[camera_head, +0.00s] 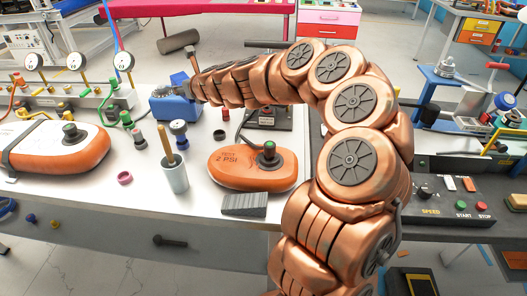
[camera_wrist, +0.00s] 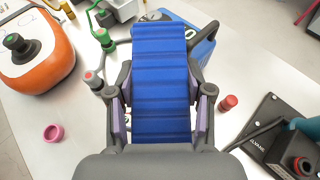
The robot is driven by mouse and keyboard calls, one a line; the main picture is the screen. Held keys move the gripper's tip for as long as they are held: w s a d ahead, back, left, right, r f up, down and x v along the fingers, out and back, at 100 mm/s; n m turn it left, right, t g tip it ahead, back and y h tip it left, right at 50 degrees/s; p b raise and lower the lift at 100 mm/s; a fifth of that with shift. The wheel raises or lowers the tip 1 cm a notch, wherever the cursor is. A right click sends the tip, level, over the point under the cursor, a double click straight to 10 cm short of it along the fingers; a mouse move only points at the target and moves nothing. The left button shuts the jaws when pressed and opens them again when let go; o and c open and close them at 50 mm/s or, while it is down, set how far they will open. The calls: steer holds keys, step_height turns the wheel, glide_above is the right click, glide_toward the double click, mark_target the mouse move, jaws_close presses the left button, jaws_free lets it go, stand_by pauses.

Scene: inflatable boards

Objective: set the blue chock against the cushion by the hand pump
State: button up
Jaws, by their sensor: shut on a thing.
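The blue chock (camera_wrist: 160,75), a ribbed block, is gripped between the two fingers of my gripper (camera_wrist: 160,98) in the wrist view. In the head view my gripper (camera_head: 191,92) is at the back left of the table, beside blue shapes where I cannot separate the chock from a blue box. An orange cushion (camera_head: 230,171) marked 2 PSI lies mid-table, right of and nearer than my gripper. Behind it is a black base plate (camera_head: 283,143) that looks like the hand pump's, partly hidden by my arm; it also shows in the wrist view (camera_wrist: 262,117).
A white-topped orange cushion (camera_head: 90,155) with a strap lies at left. A grey chock (camera_head: 245,205) is at the front edge by the marked cushion. A grey cup (camera_head: 174,178), a pink ring (camera_head: 124,178) and small fittings stand between the cushions. The blue box (camera_wrist: 205,48) is behind the held chock.

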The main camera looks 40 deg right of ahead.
steer(key=s+d+f+n+g+y+b, duration=0.1)
steer(key=d+n+y+b, duration=0.1)
steer(key=d, duration=0.3)
steer(key=s+d+f+n+y+b, duration=0.1)
steer(key=s+d+n+y+b, duration=0.1)
steer(key=d+y+b, duration=0.15)
steer(key=s+d+f+n+g+y+b, duration=0.4)
steer(key=s+d, duration=0.4)
steer(key=s, duration=0.4)
steer(key=shift+n+t+h, duration=0.25)
steer(key=shift+n+t, duration=0.05)
steer(key=shift+n, duration=0.1)
steer(key=shift+s+d+f, duration=0.1)
steer(key=shift+f, duration=2.4)
steer(key=shift+s+d+f, duration=0.1)
steer(key=shift+f, duration=2.35)
steer(key=shift+f, duration=0.55)
steer(key=o, duration=0.9)
steer(key=shift+r, duration=0.55)
steer(key=v, duration=1.2)
steer(key=shift+r, duration=0.1)
